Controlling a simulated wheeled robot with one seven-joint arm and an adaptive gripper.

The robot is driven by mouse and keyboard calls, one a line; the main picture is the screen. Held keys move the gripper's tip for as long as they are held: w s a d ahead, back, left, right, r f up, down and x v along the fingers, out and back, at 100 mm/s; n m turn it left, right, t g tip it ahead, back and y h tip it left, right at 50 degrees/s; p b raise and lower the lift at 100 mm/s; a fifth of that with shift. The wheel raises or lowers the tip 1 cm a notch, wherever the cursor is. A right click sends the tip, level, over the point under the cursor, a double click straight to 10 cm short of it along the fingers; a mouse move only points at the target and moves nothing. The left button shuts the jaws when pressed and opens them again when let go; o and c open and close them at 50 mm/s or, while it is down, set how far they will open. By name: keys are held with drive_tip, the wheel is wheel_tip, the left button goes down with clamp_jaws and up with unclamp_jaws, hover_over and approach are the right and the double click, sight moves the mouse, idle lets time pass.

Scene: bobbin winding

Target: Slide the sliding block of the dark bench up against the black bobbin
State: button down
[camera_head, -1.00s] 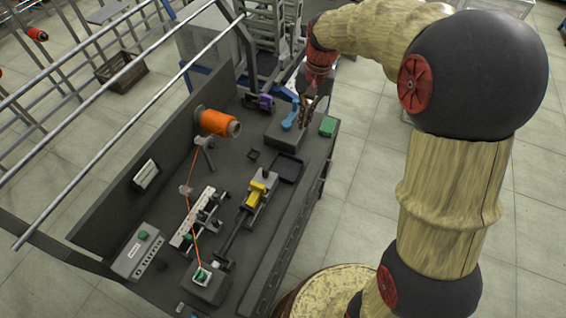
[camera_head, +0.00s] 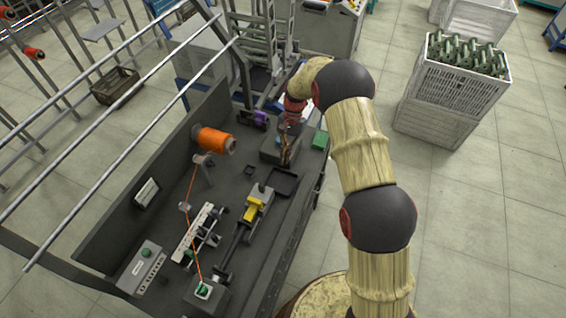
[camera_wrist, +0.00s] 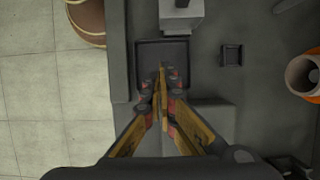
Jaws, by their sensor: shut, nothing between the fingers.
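The dark bench (camera_head: 222,180) runs through the middle of the head view. On it, a grey block with a black knob (camera_head: 262,191) sits at the far end of a slide, behind a yellow part (camera_head: 253,211). The grey block also shows at the top of the wrist view (camera_wrist: 182,22). A dark shaft (camera_head: 233,242) extends from the yellow part toward the near end. I cannot clearly single out the black bobbin. My gripper (camera_head: 284,162) is shut and empty, apart from the grey block. In the wrist view its fingertips (camera_wrist: 162,70) appear over a black tray.
The black tray (camera_head: 287,181) lies beside the grey block. An orange spool (camera_head: 211,139) stands to the left, with thread running to the near end. A small square holder (camera_wrist: 232,55) is near the tray.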

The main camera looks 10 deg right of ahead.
drive_tip(key=x, duration=0.8)
drive_tip(key=shift+s+f, duration=0.1)
drive_tip(key=shift+f, duration=0.1)
drive_tip(key=s, duration=0.1)
drive_tip(key=a, duration=0.1)
drive_tip(key=s+a, duration=0.1)
drive_tip(key=shift+s+r, duration=0.25)
drive_tip(key=shift+s, duration=0.1)
drive_tip(key=shift+s+a, duration=0.15)
drive_tip(key=shift+s, duration=0.1)
drive_tip(key=s+a, duration=0.2)
drive_tip(key=s, duration=0.1)
drive_tip(key=shift+s+a, duration=0.15)
drive_tip(key=shift+s, duration=0.1)
drive_tip(key=shift+f, duration=0.15)
drive_tip(key=v, duration=1.2)
drive_tip(key=shift+w, duration=0.25)
